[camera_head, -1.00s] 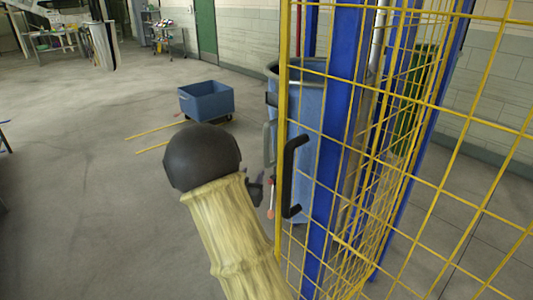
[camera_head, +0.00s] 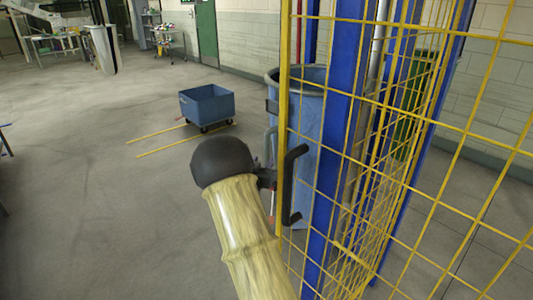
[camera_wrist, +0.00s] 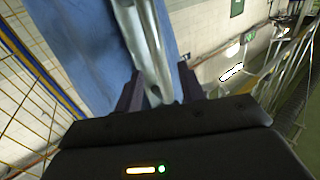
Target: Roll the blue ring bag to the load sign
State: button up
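The blue ring bag (camera_head: 310,125) stands behind the yellow mesh at centre right in the head view, tall, with a grey ring at its top. Its blue side (camera_wrist: 88,50) fills the upper left of the wrist view. My gripper (camera_head: 268,180) is low beside the bag's near side, partly hidden by my arm. In the wrist view my gripper's dark fingers (camera_wrist: 160,88) stand apart on either side of a grey metal tube (camera_wrist: 143,40) in front of the bag. I see no clear gripping contact. I cannot make out a load sign.
A yellow mesh panel (camera_head: 420,95) with blue posts and a black handle (camera_head: 291,185) stands close on the right. A blue wheeled cart (camera_head: 207,103) stands beyond, near yellow floor lines (camera_head: 160,147).

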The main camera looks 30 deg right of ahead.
aim_at(266, 155)
jog(key=x, duration=0.6)
jog(key=shift+d+p, duration=0.1)
jog(key=shift+p, duration=0.3)
grip_shut()
